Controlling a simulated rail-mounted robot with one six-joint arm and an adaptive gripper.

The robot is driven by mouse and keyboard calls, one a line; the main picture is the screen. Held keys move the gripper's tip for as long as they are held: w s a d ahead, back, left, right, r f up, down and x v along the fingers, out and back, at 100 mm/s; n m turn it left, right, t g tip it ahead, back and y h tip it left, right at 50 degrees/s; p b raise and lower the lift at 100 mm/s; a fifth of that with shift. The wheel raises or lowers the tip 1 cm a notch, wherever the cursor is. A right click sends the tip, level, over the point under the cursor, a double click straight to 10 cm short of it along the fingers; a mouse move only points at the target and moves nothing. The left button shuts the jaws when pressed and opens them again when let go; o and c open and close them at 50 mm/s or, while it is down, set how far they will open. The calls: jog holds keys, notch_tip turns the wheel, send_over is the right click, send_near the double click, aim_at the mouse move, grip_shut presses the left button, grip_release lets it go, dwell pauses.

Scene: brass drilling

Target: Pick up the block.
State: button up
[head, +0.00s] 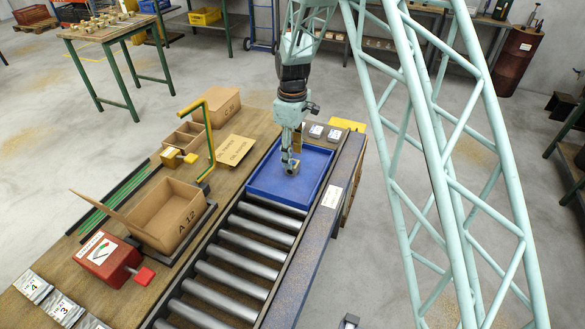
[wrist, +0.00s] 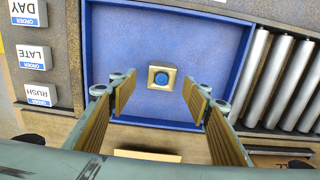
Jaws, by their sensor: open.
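I cannot tell the exact height left above the block.
A roller conveyor (head: 240,270) runs from the tray towards the front. An open cardboard box marked A 12 (head: 185,228) and a yellow bent post (head: 209,140) stand left of it. Order buttons (wrist: 35,58) line the tray's side. The tray's raised walls surround the block.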

jog(key=shift+s+f+b, duration=0.15)
jog(key=shift+f+b, duration=0.35)
jog(key=shift+f, duration=2.1)
jog(key=c, duration=1.4)
jog(key=shift+o, duration=0.2)
jog(key=shift+r, duration=0.1)
jog(key=shift+r+p, duration=0.4)
jog(key=shift+r, duration=1.4)
jog(key=s, duration=0.5)
jog(key=s+a+r, duration=0.1)
jog(key=s, duration=0.4)
jog(key=s+a, duration=0.1)
jog(key=s, duration=0.4)
jog(key=shift+s+a+r+p, duration=0.15)
jog(key=shift+s+p, duration=0.25)
